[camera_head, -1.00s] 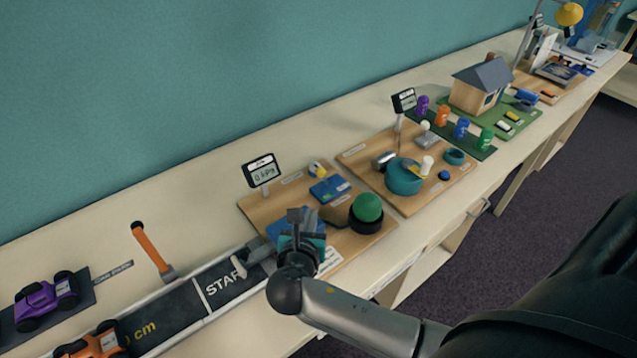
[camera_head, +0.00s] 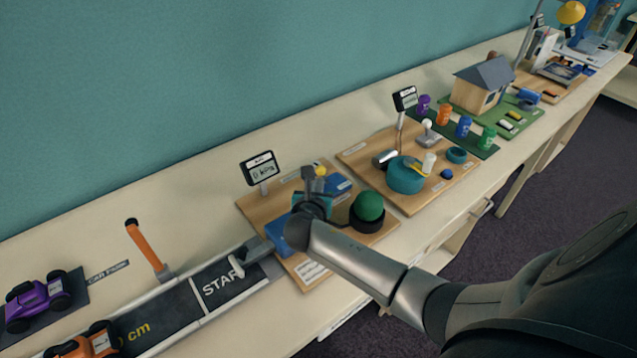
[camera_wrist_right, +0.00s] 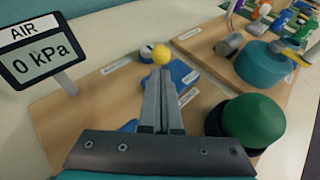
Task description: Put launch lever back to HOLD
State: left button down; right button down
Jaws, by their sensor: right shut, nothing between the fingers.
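A small lever with a yellow ball knob (camera_wrist_right: 162,53) stands at the back of the wooden air board (camera_wrist_right: 70,112), on or beside a blue block (camera_wrist_right: 183,75). I take it for the launch lever; the labels near it are too small to read. My right gripper (camera_wrist_right: 161,74) is shut and empty, its fingertips right at the knob in the wrist view; whether they touch it I cannot tell. In the head view the knob (camera_head: 320,170) shows just beside the right gripper (camera_head: 309,174). My left gripper is not in view.
A green dome (camera_head: 369,206) stands right of the gripper. An air display (camera_head: 262,170) reads 0 kPa at the back left. A track marked START (camera_head: 215,283) with an orange-handled post (camera_head: 145,243) lies left. A second board (camera_head: 365,158) is to the right.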

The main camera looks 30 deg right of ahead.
jog(key=shift+w+d, duration=0.4)
jog(key=shift+w, duration=0.05)
jog(key=shift+r, duration=0.1)
